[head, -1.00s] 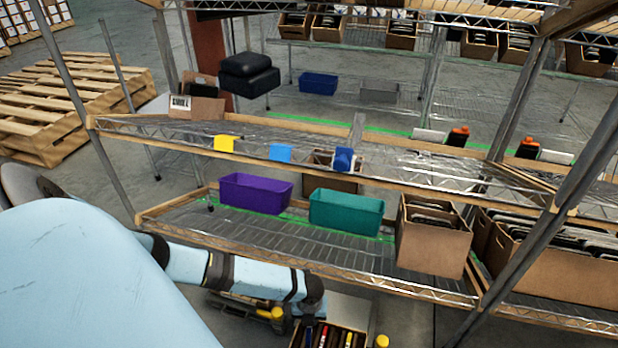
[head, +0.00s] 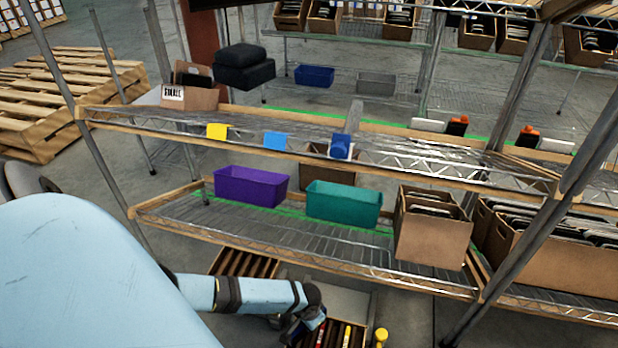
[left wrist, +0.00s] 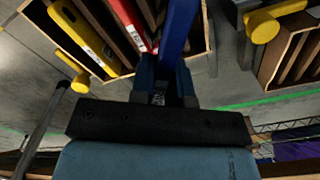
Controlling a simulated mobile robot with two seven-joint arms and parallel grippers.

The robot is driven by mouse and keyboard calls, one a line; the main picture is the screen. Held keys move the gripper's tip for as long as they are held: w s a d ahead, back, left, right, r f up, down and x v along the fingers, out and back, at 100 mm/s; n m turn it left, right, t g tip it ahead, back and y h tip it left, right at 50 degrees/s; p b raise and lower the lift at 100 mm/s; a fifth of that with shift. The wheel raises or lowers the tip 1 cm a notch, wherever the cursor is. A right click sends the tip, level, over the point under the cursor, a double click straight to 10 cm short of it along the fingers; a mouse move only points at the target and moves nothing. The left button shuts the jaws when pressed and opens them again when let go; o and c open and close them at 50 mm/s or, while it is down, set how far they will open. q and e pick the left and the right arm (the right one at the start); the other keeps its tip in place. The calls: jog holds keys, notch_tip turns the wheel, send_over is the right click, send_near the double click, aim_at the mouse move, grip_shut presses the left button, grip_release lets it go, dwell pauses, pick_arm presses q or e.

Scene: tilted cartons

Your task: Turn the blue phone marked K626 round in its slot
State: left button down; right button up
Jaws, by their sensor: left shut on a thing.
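In the left wrist view, my left gripper (left wrist: 165,82) is shut on a blue phone (left wrist: 179,28), which extends away from the fingers past the carton's edge. A small pale label shows between the fingers; I cannot read its marking. A carton (left wrist: 207,30) with dark slots holds a red phone (left wrist: 132,25) and a yellow phone (left wrist: 85,38) beside the blue one. I cannot tell whether the blue phone's far end is inside a slot. In the head view, my left gripper (head: 312,320) is low over the carton, partly cut off by the frame. My right gripper is out of view.
Another slotted carton (head: 244,264) stands left of my forearm. Yellow knobs (left wrist: 262,26) stick out near the cartons. A wire shelf (head: 340,245) with a purple bin (head: 252,186), a teal bin (head: 343,204) and a packed carton (head: 432,236) stands just beyond.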

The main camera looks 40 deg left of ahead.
pick_arm(q)
jog(key=n, duration=0.2)
jog(key=f+n, duration=0.1)
jog(key=n, duration=0.1)
jog(key=f+n, duration=0.1)
jog(key=n, duration=0.1)
jog(key=shift+s+f, duration=0.1)
jog(key=shift+s, duration=0.2)
jog(key=shift+f+n+b, duration=0.3)
jog(key=shift+f+b, duration=0.85)
jog(key=shift+b, duration=0.5)
jog(key=shift+f+b, duration=0.3)
jog(key=shift+b, duration=0.1)
jog(key=shift+f+b, duration=0.3)
jog(key=shift+b, duration=0.1)
jog(key=shift+f, duration=0.45)
jog(key=shift+f+b, duration=1)
jog(key=shift+f, duration=0.65)
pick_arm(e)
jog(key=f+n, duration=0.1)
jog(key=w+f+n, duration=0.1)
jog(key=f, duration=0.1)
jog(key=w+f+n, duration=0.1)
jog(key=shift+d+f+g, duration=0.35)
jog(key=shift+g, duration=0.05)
pick_arm(q)
jog(key=shift+f, duration=0.3)
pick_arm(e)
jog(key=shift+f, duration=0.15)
